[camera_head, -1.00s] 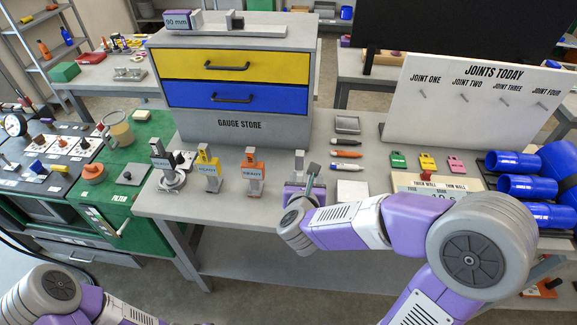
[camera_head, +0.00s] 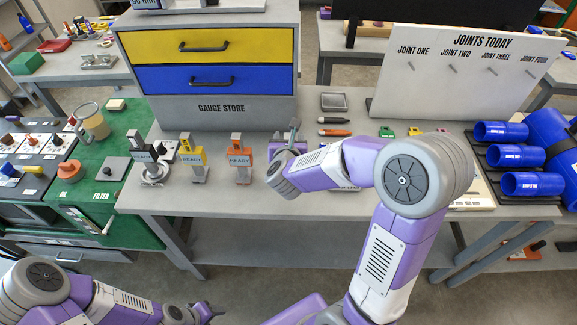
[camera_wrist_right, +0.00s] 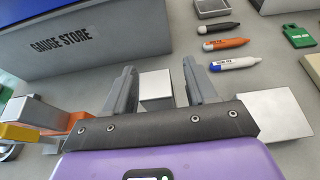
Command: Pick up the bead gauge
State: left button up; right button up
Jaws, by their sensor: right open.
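Ready-labelled gauges stand in a row on the grey bench: a dark one (camera_head: 152,165), a yellow one (camera_head: 193,163) and an orange one (camera_head: 239,163). No readable label says which is the bead gauge. My right gripper (camera_head: 292,138) is at the right end of this row, beside the orange gauge. In the right wrist view its jaws (camera_wrist_right: 160,75) are open, with a pale grey block (camera_wrist_right: 157,86) showing between the fingers. The rest of that block is hidden behind the gripper. My left gripper (camera_head: 198,312) is low in the head view, away from the bench top.
The gauge store cabinet (camera_head: 222,108) stands behind the row. Markers, including an orange one (camera_head: 334,133), and a small grey tray (camera_head: 334,102) lie to the right. Blue pipes (camera_head: 507,132) and a joints board (camera_head: 460,75) are further right.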

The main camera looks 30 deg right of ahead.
grip_shut()
dwell(0.4)
